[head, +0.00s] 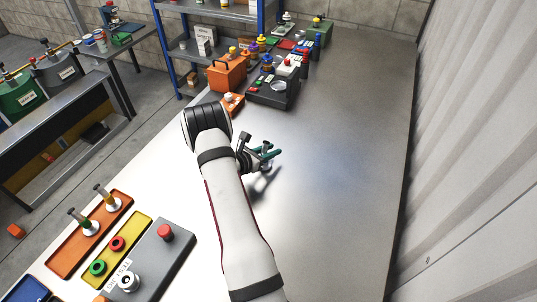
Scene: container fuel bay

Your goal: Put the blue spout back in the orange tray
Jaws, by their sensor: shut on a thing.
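My gripper (266,152) is over the middle of the bench, small in the head view and partly behind my arm. It is shut on a slim teal-looking thing, seen at its fingertips. It is too small to tell surely whether this is the blue spout; no other blue spout is clear. The orange tray (67,256) lies at the lower left of the bench, well left of and nearer than my gripper. Two upright spouts with pale round bases, one greenish (84,222) and one amber (107,198), stand in its far part. The tray's near part is bare.
A yellow tray (138,233) with a red and a green ring lies beside the orange tray. A grey box (150,262) with a red button stands right of it. A blue tray (28,290) is at the lower edge. Cluttered containers fill the bench's far end. The bench's right side is clear.

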